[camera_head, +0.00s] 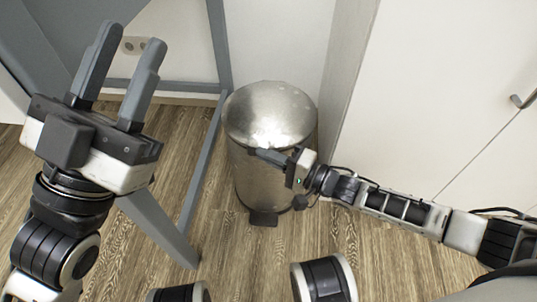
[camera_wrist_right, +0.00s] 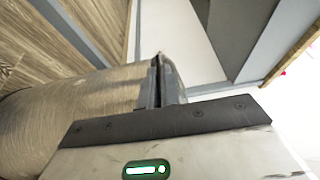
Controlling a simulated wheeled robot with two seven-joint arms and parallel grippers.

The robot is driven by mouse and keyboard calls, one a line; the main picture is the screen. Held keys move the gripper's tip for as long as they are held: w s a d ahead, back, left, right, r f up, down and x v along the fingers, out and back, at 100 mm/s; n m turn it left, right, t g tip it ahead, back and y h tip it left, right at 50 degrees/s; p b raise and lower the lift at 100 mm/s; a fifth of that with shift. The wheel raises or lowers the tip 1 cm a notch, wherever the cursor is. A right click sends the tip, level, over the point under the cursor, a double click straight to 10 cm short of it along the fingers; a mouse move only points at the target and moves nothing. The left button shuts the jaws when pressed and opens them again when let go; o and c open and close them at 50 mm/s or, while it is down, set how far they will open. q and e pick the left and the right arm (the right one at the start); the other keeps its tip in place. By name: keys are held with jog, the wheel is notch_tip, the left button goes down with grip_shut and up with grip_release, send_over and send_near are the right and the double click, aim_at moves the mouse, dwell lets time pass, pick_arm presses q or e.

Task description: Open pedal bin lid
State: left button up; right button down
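The pedal bin (camera_head: 250,165) is a brushed metal cylinder standing upright on the floor. Its domed lid (camera_head: 268,108) looks closed. The dark pedal (camera_head: 263,218) sticks out at its foot. My right gripper (camera_head: 262,154) is at the front of the bin, just below the lid rim; I cannot tell whether it touches. In the right wrist view its fingers (camera_wrist_right: 160,85) look shut together with nothing between them, and the bin's body (camera_wrist_right: 65,115) lies beside them on the left. My left gripper (camera_head: 131,38) is open and empty, left of the bin and apart from it.
A grey metal table frame (camera_head: 195,195) stands left of the bin. White cabinet doors (camera_head: 435,100) with a handle (camera_head: 521,101) are on the right. A wall socket (camera_head: 133,45) is behind my left gripper. The wood floor (camera_head: 225,255) in front is partly clear.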

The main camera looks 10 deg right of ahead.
jog(key=shift+w+d, duration=0.15)
jog(key=shift+d, duration=0.05)
